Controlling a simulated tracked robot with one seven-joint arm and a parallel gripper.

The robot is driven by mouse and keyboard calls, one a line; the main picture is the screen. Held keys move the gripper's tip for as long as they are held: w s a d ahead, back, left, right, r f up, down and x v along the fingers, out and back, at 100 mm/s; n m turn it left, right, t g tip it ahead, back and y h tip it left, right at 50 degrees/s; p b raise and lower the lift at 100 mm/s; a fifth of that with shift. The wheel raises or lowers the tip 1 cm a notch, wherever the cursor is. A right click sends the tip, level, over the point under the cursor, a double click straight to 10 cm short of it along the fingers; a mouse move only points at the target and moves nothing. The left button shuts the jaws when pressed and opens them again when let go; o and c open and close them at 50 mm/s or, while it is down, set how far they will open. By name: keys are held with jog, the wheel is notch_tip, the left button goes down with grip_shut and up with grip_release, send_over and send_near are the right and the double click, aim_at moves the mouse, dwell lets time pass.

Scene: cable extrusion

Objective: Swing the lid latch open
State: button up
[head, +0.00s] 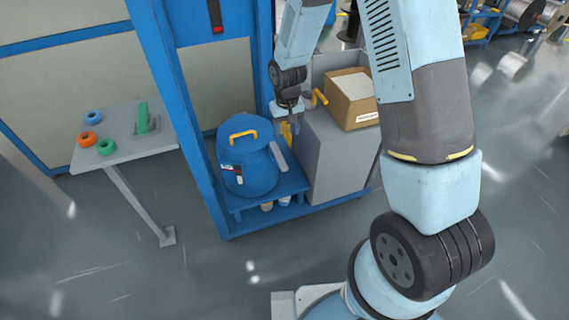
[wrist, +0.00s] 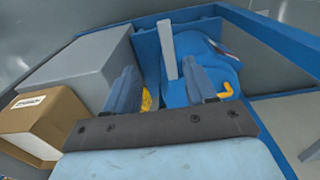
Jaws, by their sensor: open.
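The blue drum (head: 246,179) stands on a low blue shelf, with a yellow handle (head: 243,135) on its lid. The lid latch (head: 281,158) is a pale grey bar, slanting down along the drum's right side. My gripper (head: 291,124) points down just above and right of the latch. In the wrist view, my gripper (wrist: 160,68) is open, with its two fingers spread apart. The latch (wrist: 167,48) appears between and beyond the fingertips, beside the drum (wrist: 208,62). Nothing is held. Whether a finger touches the latch cannot be told.
A grey cabinet (head: 335,155) stands close right of my gripper, with an open cardboard box (head: 352,100) on top. A blue frame post (head: 180,130) rises left of the drum. A side table (head: 125,150) holds coloured rings. A yellow part (wrist: 147,99) lies between cabinet and drum.

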aim_at(284, 165)
jog(key=f, duration=1.1)
jog(key=a+f, duration=0.1)
jog(key=f, duration=0.4)
jog(key=shift+s+f, duration=0.1)
jog(key=shift+f, duration=0.25)
jog(key=shift+c, duration=0.3)
grip_shut()
